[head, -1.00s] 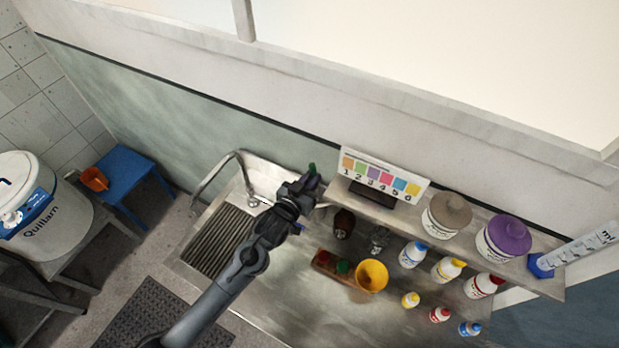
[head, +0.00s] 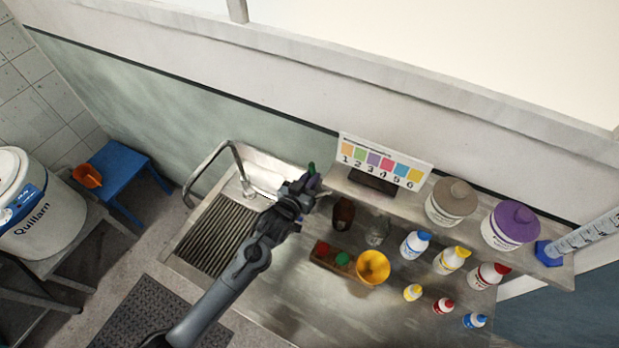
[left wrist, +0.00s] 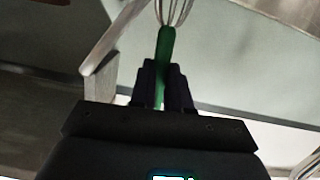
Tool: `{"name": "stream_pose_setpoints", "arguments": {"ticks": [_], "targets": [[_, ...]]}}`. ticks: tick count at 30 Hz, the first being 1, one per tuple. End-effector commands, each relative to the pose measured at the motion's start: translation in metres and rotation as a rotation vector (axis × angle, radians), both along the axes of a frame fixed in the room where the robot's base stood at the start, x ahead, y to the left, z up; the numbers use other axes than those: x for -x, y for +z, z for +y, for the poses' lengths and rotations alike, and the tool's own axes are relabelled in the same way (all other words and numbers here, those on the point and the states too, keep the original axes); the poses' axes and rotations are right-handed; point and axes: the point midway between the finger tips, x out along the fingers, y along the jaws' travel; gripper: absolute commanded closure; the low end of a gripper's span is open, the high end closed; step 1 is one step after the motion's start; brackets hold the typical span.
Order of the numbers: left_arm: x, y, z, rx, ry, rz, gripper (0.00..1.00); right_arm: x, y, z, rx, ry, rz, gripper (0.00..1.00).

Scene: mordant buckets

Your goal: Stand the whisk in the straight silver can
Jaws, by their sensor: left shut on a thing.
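My left gripper (head: 308,185) is shut on the whisk, above the back edge of the sink unit. The whisk's green handle (left wrist: 165,55) stands between the fingers in the left wrist view. Its wire loops (left wrist: 174,10) run out of the top of that view. In the head view only a small green part of the whisk (head: 311,168) shows past the gripper. I cannot make out the straight silver can in either view. My right gripper is not in view.
A steel sink with a tap (head: 238,165) lies left of my gripper. A shelf at right holds a number card (head: 385,160) and lidded tubs. Below are a brown bottle (head: 343,213), a clear glass vessel (head: 377,230), a yellow funnel (head: 373,267) and several small bottles.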

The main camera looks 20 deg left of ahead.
Motion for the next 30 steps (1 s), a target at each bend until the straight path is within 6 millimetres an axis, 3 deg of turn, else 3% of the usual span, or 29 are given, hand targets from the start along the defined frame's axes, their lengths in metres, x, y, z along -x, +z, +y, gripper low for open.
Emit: {"name": "stream_pose_setpoints", "arguments": {"ticks": [5,6,11,23,30], "targets": [[0.000,-0.001,-0.003,0.003,-0.006,0.002,1.00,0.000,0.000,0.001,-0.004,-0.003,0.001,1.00],[0.000,-0.001,-0.003,0.003,-0.006,0.002,0.79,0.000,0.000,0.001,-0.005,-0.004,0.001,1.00],[0.000,0.000,-0.002,0.003,-0.004,0.001,0.54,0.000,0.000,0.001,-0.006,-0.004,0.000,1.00],[0.005,-0.001,-0.001,0.001,-0.002,0.002,0.53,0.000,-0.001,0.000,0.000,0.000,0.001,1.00],[0.035,0.005,0.002,0.001,-0.003,0.002,0.53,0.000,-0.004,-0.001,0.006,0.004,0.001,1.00]]}}
